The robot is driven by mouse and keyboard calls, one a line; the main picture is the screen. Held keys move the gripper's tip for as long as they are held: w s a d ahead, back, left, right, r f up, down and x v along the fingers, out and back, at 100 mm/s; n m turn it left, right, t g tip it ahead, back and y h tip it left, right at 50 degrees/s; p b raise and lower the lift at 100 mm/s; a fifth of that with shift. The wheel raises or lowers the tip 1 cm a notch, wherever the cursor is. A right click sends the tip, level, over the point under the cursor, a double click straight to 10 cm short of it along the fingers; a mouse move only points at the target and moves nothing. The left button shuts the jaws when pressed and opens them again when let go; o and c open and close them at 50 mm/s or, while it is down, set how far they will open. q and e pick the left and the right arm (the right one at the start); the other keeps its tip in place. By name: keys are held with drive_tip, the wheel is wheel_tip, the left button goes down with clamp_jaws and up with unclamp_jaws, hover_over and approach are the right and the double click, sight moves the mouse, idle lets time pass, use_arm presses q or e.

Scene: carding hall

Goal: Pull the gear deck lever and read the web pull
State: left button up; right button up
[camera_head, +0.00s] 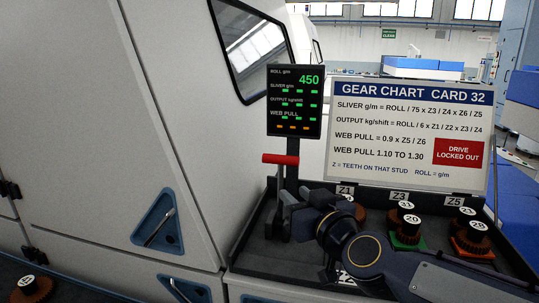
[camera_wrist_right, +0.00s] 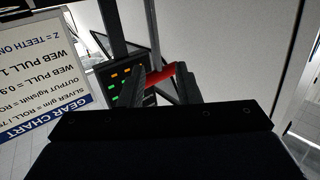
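The gear deck lever has a red bar handle (camera_head: 280,159) on a dark post, just below the display. The red handle also shows in the right wrist view (camera_wrist_right: 160,77). My right gripper (camera_head: 286,203) is just below the handle, in front of the post. Whether it touches the post is unclear, and its finger gap is hard to make out. The display (camera_head: 294,102) reads 450 at ROLL g/m; its sliver, output and web pull rows show only dashes. The gear chart (camera_head: 408,133) gives WEB PULL = 0.9 x Z5 / Z6, 1.10 to 1.30. My left gripper is out of view.
The dark gear deck tray (camera_head: 258,258) holds several numbered gears, including a green-based one (camera_head: 408,241) and an orange-based one (camera_head: 472,244). My right arm covers part of the tray. A red DRIVE LOCKED OUT sign (camera_head: 458,152) is on the chart. A pale machine housing (camera_head: 90,120) fills the left.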

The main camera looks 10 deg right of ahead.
sight(282, 172)
drive_tip(key=shift+t+h, duration=0.4)
drive_tip(key=w, duration=0.3)
drive_tip(key=w+a+r, duration=0.1)
drive_tip(key=w, duration=0.5)
drive_tip(key=shift+w+a+r, duration=0.3)
drive_tip(key=shift+a, duration=0.05)
clamp_jaws()
